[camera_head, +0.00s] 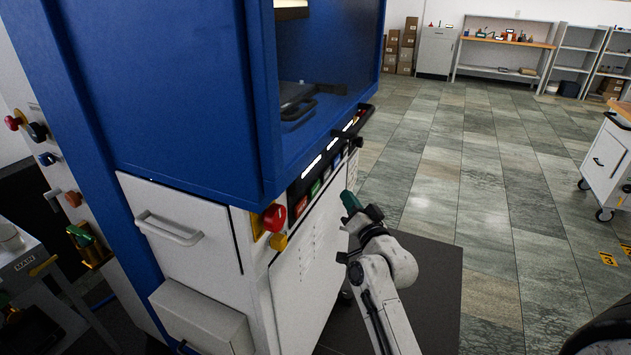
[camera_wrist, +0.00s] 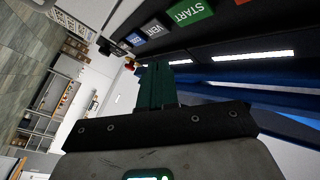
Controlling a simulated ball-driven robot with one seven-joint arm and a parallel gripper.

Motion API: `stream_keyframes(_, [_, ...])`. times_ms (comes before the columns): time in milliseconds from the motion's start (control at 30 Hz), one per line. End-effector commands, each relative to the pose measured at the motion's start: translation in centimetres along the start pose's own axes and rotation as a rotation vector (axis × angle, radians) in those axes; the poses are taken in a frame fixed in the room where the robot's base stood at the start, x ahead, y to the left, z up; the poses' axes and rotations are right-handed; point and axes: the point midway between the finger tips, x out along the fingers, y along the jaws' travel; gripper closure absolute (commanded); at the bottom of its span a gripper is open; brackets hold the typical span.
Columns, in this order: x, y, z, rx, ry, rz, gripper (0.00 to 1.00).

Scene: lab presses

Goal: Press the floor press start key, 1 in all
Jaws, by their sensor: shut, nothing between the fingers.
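The floor press (camera_head: 190,100) is a large blue and white cabinet on the left in the head view. Its sloped black key strip runs along the front under the blue chamber. The green start key (camera_head: 316,188) sits on that strip beside a red key. In the wrist view the start key (camera_wrist: 190,12), lettered START, is at the top edge, with the white VENT key (camera_wrist: 154,29) left of it. My gripper (camera_head: 350,200) is shut and empty, its green fingers in front of the panel and apart from the keys. The wrist view shows the closed fingers (camera_wrist: 157,80) below the key row.
A white drawer handle (camera_head: 168,229) juts from the side. Tiled floor (camera_head: 450,180) is open to the right, with a white cart (camera_head: 608,165) at the far right.

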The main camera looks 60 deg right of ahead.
Motion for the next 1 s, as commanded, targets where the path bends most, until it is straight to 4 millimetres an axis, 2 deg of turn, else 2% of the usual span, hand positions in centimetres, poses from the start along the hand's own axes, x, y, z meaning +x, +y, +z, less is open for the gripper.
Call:
stream_keyframes(33, [0.5, -0.7, -0.2, 0.000, -0.003, 0.000, 1.00])
stream_keyframes(500, [3.1, -2.4, 1.9, 0.002, -0.003, 0.000, 1.00])
stream_keyframes(1000, [3.5, -2.6, 2.7, 0.000, -0.001, -0.001, 1.00])
